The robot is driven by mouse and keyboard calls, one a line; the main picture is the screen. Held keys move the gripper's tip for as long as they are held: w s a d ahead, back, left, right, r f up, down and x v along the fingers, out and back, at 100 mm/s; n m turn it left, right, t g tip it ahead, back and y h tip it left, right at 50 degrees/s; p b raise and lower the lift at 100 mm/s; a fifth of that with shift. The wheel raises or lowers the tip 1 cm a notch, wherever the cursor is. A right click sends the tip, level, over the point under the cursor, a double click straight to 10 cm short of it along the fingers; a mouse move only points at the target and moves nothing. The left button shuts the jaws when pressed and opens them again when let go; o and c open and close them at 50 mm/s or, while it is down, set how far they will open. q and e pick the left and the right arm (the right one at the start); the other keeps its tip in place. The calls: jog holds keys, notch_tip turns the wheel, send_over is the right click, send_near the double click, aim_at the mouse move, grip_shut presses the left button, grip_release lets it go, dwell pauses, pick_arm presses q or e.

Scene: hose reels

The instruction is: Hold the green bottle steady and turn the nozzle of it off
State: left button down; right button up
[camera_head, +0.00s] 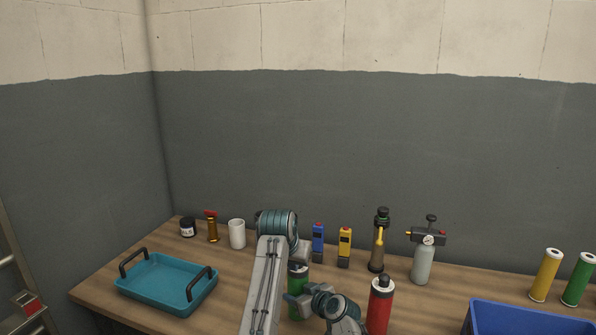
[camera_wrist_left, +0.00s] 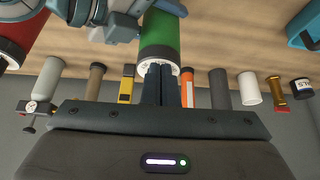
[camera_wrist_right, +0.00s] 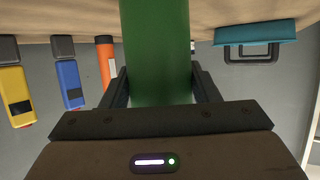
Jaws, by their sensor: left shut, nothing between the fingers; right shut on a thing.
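The green bottle (camera_head: 298,278) stands upright near the table's front, partly hidden by my arms. My right gripper (camera_wrist_right: 160,92) is shut on its green body, which fills the middle of the right wrist view. In the left wrist view the green bottle (camera_wrist_left: 160,35) appears upside down, with a pale rim at its top end. My left gripper (camera_wrist_left: 160,75) is shut with nothing between its fingers, its tips at or very close to that top end. I cannot tell whether they touch it. The nozzle is hidden behind the fingers.
A red bottle (camera_head: 379,305) stands close right of my right gripper. Behind are blue (camera_head: 318,243) and yellow (camera_head: 345,247) devices, a dark bottle (camera_head: 377,255) and a grey cylinder with gauge (camera_head: 423,262). A teal tray (camera_head: 140,291) is left; a blue crate (camera_head: 530,312) is right.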

pick_arm(q)
notch_tip(320, 180, up, 6)
dwell(0.5)
pick_arm(e)
jog(key=o, duration=1.3)
jog(key=shift+c, duration=0.2)
